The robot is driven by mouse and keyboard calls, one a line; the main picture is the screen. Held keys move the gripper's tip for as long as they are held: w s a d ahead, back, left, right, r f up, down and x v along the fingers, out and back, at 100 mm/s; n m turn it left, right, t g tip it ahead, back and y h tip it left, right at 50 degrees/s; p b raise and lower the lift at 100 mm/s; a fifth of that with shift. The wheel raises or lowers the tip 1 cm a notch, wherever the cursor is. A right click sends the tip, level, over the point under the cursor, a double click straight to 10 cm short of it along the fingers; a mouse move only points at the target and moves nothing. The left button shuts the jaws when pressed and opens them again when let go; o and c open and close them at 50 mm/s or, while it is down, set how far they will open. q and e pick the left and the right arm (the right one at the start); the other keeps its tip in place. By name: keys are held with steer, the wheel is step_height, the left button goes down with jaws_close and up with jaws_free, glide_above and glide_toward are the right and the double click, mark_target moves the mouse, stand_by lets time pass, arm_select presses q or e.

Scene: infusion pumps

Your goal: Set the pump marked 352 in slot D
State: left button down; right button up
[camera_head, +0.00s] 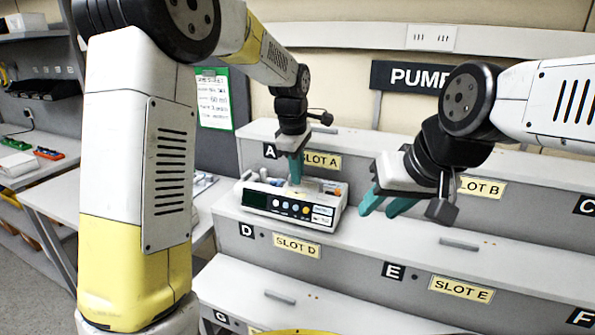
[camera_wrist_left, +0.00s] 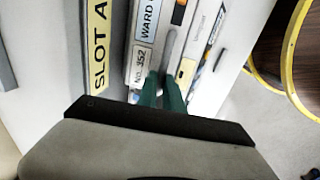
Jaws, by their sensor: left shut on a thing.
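The white pump (camera_head: 290,206) with a dark screen and a row of buttons sits on the middle tier, above the SLOT D label (camera_head: 297,246) and the D plate. In the left wrist view the pump (camera_wrist_left: 145,62) shows a "No. 352" label and a WARD label. My left gripper (camera_head: 295,175) reaches down from above, its teal fingers shut on the pump's top handle; they also show in the left wrist view (camera_wrist_left: 162,95). My right gripper (camera_head: 386,203) is open and empty, in the air to the right of the pump.
The stepped shelf has the SLOT A label (camera_head: 321,161) behind the pump and the SLOT E label (camera_head: 461,289) to the right. The shelf space right of the pump looks clear. A side table (camera_head: 75,196) stands at the left.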

arm_select(q)
steer(key=shift+f, duration=0.2)
stand_by(0.3)
steer(key=c, duration=1.4)
jaws_free()
step_height(320, 180, up, 8)
steer(key=s, duration=0.1)
steer(key=shift+s+a+f, duration=0.15)
steer(key=shift+a+f, duration=0.05)
steer(key=shift+a, duration=0.1)
